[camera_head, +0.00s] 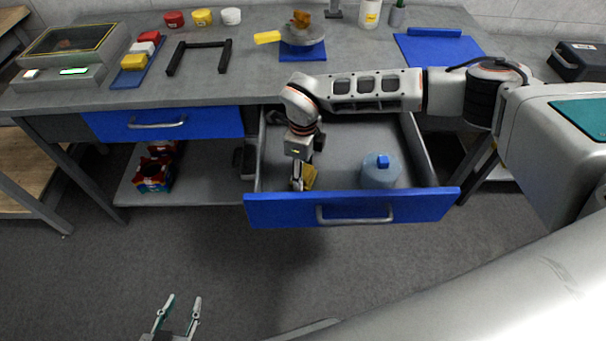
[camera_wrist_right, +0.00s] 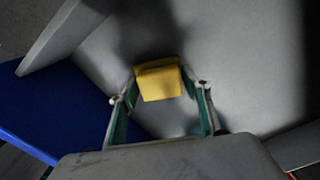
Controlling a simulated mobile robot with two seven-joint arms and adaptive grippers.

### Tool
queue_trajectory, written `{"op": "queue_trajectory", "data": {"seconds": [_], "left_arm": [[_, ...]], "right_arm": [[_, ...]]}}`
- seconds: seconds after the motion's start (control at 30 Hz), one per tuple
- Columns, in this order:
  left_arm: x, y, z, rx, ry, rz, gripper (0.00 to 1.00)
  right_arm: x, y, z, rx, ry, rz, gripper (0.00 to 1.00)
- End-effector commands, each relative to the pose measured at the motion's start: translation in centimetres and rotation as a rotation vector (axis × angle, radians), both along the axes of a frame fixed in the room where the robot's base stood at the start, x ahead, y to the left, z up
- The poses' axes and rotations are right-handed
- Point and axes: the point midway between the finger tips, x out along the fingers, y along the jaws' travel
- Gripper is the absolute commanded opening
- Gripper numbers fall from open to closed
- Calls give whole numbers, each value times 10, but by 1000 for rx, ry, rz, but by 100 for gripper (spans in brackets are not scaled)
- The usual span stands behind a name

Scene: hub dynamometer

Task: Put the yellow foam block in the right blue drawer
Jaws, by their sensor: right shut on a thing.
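The right blue drawer (camera_head: 290,211) is pulled open below the tabletop. My right gripper (camera_head: 302,184) reaches down inside it, near its front left part. It is shut on the yellow foam block (camera_head: 310,175), partly hidden by the gripper in the head view. In the right wrist view the block (camera_wrist_right: 158,82) sits between the fingertips of the right gripper (camera_wrist_right: 163,88), over the grey drawer floor. I cannot tell whether the block touches the floor. My left gripper (camera_head: 183,300) is open and empty, low at the bottom of the head view.
A translucent round container (camera_head: 380,175) with a blue knob stands in the drawer's right half. The left blue drawer (camera_head: 165,122) is shut. A black U-shaped frame (camera_head: 198,45) and a blue tray of blocks (camera_head: 134,74) are on the tabletop.

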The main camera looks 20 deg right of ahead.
Motion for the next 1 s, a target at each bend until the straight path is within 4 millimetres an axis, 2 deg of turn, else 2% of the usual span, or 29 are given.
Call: {"op": "queue_trajectory", "data": {"seconds": [0.03,0.1,0.47,0.5,0.57,0.87,1.0], "left_arm": [[-1,0,-3,2,3,0,36],[0,0,-3,3,2,-1,36],[3,1,0,3,-6,-1,36],[3,1,0,3,-6,-1,36],[3,1,0,3,-6,-1,36],[1,1,0,3,-3,0,36],[-1,1,0,2,0,0,36]], "right_arm": [[-1,0,-10,0,4,-1,28],[-1,0,-15,1,3,-1,28],[0,0,-17,0,1,0,28],[0,0,-18,0,1,0,51],[0,0,-17,1,1,0,65],[0,0,-17,1,1,0,65],[1,0,-10,0,-1,0,65]]}}
